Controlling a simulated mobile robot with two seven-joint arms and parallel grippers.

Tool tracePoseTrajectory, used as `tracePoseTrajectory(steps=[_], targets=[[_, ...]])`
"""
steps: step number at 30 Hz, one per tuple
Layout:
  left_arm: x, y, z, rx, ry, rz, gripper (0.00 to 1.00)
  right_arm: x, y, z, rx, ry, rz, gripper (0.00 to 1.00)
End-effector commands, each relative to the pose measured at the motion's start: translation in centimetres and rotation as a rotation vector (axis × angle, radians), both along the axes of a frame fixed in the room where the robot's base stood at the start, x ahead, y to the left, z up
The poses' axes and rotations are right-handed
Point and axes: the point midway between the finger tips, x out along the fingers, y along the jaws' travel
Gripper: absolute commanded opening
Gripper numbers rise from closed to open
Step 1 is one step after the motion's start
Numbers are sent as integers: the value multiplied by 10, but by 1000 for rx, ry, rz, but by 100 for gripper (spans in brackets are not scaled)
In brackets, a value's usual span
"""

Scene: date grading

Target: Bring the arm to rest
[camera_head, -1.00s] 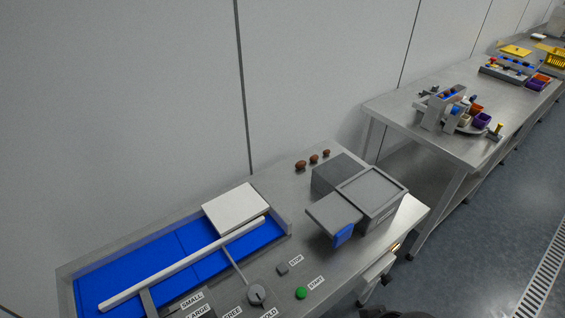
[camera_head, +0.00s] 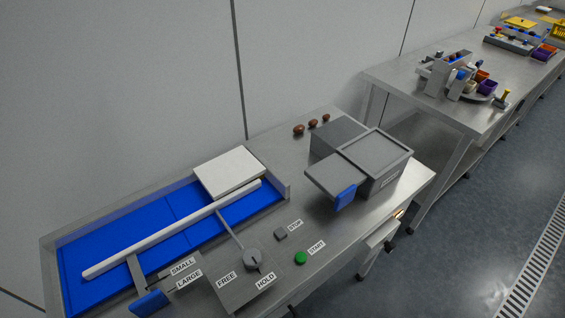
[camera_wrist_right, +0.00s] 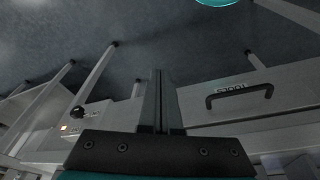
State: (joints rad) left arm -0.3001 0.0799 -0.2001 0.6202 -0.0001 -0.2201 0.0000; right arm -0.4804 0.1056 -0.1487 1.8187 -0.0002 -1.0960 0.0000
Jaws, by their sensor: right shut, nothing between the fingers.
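My right gripper (camera_wrist_right: 159,100) shows in the right wrist view with its two dark fingers together and nothing between them. It hangs in front of a bench with a drawer front (camera_wrist_right: 225,125) that has a dark handle (camera_wrist_right: 240,95) and a label reading TOOLS. No contact with the drawer is visible. Neither gripper shows in the head view, and the left gripper is not in view.
Floor (camera_head: 455,230) lies clear at right.

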Motion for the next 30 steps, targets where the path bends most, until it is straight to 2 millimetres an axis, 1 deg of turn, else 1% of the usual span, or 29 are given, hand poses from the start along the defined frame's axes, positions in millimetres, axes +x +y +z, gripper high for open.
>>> tracePoseTrajectory(steps=[1, 2, 3, 5, 6, 8, 9, 11, 12, 14, 15, 18, 21, 24, 27, 30], targets=[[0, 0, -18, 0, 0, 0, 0, -6, -1, -37, -1, 15, 2, 0], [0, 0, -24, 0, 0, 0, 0, -10, -1, -53, -2, 20, 2, 0], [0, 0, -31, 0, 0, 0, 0, -15, -2, -73, -3, 27, 4, 0], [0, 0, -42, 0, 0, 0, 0, -23, -3, -103, -4, 37, 6, 0], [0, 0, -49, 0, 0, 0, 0, -30, -4, -122, -5, 44, 7, 0], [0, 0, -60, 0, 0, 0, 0, -41, -5, -151, -6, 55, 9, 0], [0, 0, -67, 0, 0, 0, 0, -48, -6, -169, -7, 61, 11, 0], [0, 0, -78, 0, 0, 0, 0, -60, -8, -196, -8, 71, 13, 0], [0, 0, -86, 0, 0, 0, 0, -70, -10, -213, -9, 78, 15, 0], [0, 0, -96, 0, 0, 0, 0, -83, -12, -237, -10, 88, 18, 0], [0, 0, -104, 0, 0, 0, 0, -93, -14, -253, -11, 95, 19, 0], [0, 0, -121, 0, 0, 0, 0, -118, -18, -288, -14, 111, 22, 0], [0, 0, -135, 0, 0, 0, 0, -141, -23, -315, -16, 124, 26, 0], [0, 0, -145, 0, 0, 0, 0, -158, -26, -332, -18, 133, 28, 0], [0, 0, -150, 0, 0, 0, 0, -169, -29, -341, -19, 138, 30, 0], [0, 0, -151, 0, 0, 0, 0, -175, -30, -344, -19, 141, 31, 0]])
